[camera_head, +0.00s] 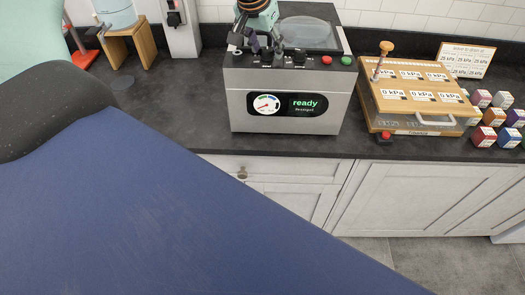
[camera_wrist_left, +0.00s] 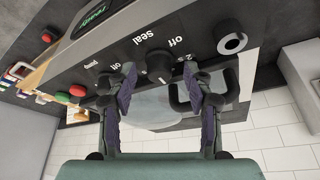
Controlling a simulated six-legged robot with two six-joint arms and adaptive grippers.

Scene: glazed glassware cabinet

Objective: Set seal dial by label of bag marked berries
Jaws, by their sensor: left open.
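The steel vacuum sealer (camera_head: 285,100) stands on the dark counter with its lit display reading "ready". My left gripper (camera_head: 267,45) is over the control panel on its top, fingers pointing down. In the left wrist view, my left gripper (camera_wrist_left: 165,76) is open, its two fingers on either side of the black seal dial (camera_wrist_left: 160,66). "Seal", "off" and "2 s" are printed around it; the exact dial setting is hard to read. Contact with the dial cannot be told. I cannot make out a bag marked berries. My right gripper is not in view.
A second knob (camera_head: 299,57), a red button (camera_head: 327,60) and a green button (camera_head: 346,60) share the panel. A clear lid (camera_head: 305,32) is behind. A wooden-topped box (camera_head: 418,85) with "0 kPa" labels and several coloured blocks (camera_head: 496,118) stand to the right.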

